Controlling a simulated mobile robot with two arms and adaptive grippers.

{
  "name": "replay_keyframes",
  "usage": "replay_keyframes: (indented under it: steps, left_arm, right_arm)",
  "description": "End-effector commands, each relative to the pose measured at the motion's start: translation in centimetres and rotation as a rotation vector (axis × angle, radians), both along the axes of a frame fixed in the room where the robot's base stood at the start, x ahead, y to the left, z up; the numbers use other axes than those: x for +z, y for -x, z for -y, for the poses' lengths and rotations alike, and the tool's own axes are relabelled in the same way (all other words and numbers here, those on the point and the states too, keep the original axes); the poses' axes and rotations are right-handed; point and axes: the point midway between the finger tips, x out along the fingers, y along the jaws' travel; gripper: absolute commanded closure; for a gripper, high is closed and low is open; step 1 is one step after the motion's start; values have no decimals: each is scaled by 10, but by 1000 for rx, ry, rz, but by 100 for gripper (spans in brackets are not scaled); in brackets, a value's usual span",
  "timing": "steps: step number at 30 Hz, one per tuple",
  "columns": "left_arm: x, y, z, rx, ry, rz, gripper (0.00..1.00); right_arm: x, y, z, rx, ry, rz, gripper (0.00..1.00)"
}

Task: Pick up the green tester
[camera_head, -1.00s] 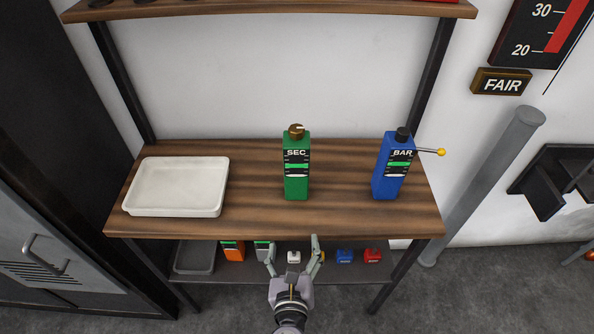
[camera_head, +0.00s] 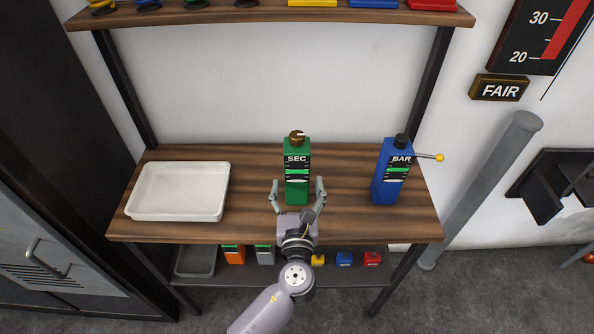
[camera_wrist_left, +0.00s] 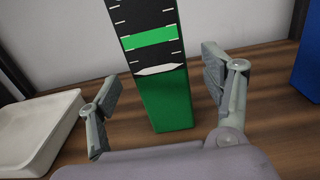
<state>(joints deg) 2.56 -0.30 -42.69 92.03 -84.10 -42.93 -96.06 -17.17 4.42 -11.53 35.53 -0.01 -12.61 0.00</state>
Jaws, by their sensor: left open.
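The green tester (camera_head: 297,190), a tall upright box with a brown knob on top and a black "SEC" scale, stands on the wooden shelf. My left gripper (camera_head: 299,188) is open in front of its lower part, one finger toward each side. In the left wrist view the green tester (camera_wrist_left: 165,100) stands between and beyond the two fingers of the left gripper (camera_wrist_left: 164,85), with gaps on both sides. The fingers do not appear to touch it. My right gripper is not in view.
A white tray (camera_head: 141,214) lies left on the wooden shelf (camera_head: 255,225). A blue tester (camera_head: 384,184) marked "BAR", with a yellow-tipped lever, stands to the right. Shelf space on both sides of the green tester is bare. A lower shelf holds small coloured items.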

Motion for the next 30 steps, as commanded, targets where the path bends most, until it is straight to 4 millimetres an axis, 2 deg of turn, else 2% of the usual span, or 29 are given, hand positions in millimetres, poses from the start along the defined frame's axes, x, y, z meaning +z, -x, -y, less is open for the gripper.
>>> replay_keyframes:
  steps: [9, 12, 20, 30]
  left_arm:
    - [1, -42, -1, 0, 0, 1, 27]
    - [1, -50, 0, 0, 0, 0, 27]
    - [0, -52, -1, 0, 2, -1, 27]
    - [0, -52, -1, 0, 1, -1, 49]
  right_arm:
    - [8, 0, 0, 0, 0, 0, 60]
    - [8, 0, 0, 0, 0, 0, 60]
    - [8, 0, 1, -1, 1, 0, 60]
    - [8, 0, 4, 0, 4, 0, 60]
